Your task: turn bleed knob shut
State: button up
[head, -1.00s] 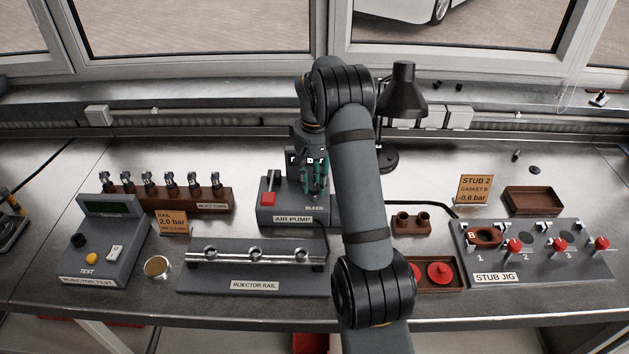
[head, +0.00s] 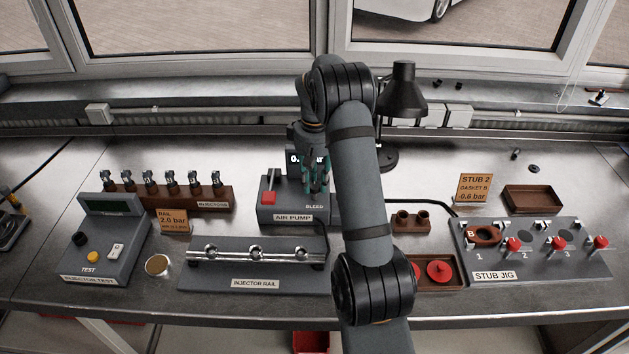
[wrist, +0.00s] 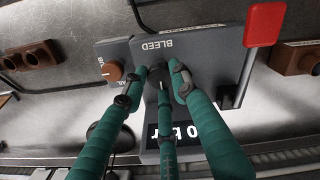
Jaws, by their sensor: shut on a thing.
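The air pump (head: 283,209) is a grey box at the back middle of the bench, with a red lever (head: 270,187) on its left side. My gripper (head: 314,186) is over its right part, pointing down beside the BLEED label. In the wrist view my teal gripper fingers (wrist: 164,78) close around the dark bleed knob (wrist: 158,74), just by the BLEED print. Most of the knob is hidden by the fingers. The pump's display (wrist: 190,132) shows partly behind the fingers; its reading is mostly covered.
A brown knob-like part (wrist: 112,72) sits close to the fingers in the wrist view. A black lamp (head: 403,90) stands right of my arm. The injector rail (head: 255,265) lies in front of the pump. The stub jig (head: 540,270) is at the right.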

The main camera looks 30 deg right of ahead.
aim_at(315, 186)
jog(key=o, duration=0.9)
jog(key=shift+s+a+f, duration=0.1)
jog(key=shift+s, duration=0.1)
jog(key=shift+o, duration=1.3)
jog(key=shift+w, duration=0.1)
notch_tip(315, 186, up, 12)
notch_tip(315, 186, down, 12)
jog(key=shift+r, duration=0.1)
jog(key=shift+m, duration=0.3)
